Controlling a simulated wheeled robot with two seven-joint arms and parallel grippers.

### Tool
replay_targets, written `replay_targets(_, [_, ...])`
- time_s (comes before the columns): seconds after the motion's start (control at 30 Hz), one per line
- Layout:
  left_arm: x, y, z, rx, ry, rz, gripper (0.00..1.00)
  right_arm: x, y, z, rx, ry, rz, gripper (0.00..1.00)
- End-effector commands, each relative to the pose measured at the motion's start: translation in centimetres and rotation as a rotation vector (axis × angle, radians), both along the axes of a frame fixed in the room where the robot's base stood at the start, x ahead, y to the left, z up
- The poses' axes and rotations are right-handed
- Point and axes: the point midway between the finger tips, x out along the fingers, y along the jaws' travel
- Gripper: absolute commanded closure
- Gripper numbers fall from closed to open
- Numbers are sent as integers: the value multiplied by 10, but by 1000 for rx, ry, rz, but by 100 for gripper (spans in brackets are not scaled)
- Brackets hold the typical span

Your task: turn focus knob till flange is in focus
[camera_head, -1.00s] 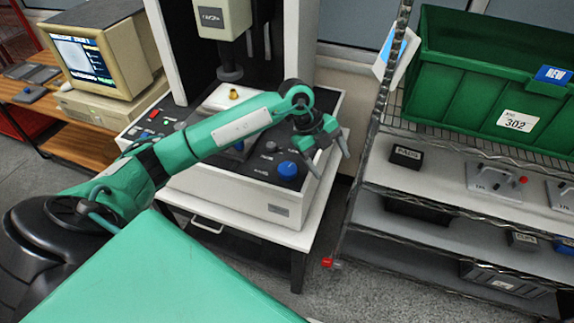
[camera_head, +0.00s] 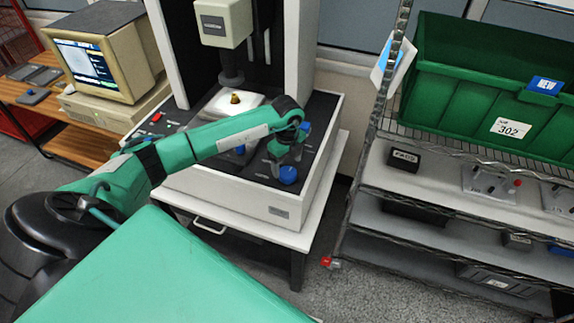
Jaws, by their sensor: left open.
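The machine's control deck carries a large blue knob (camera_head: 288,175) near its front right corner. Its label cannot be read, so I cannot tell whether it is the focus knob. My left gripper (camera_head: 287,162) is open and points down just over this knob, with its fingers close to it; I cannot tell if they touch. Another blue knob (camera_head: 304,128) shows behind the gripper, partly hidden. A small brass part, likely the flange (camera_head: 235,99), sits on the white stage under the measuring head (camera_head: 221,20). The monitor (camera_head: 88,64) shows a blurry pale picture. My right gripper is not in view.
A wire rack (camera_head: 362,187) stands to the right, with a green bin (camera_head: 480,105) on top and small parts on its shelves. A wooden desk (camera_head: 82,147) holds the monitor at left. A floor gap separates machine table and rack.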

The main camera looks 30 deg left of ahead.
Motion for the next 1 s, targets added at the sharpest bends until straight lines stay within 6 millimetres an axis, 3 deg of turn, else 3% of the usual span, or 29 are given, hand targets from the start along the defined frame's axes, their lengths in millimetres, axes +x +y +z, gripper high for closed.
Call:
replay_targets(0.23, [0,0,-29,-1,1,1,25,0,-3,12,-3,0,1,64])
replay_targets(0.6, [0,0,-36,0,-1,0,25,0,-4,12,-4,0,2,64])
replay_targets(0.83, [0,0,-35,-1,-1,0,69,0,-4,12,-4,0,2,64])
replay_targets(1.0, [0,0,-37,0,-1,-23,69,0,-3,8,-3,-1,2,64])
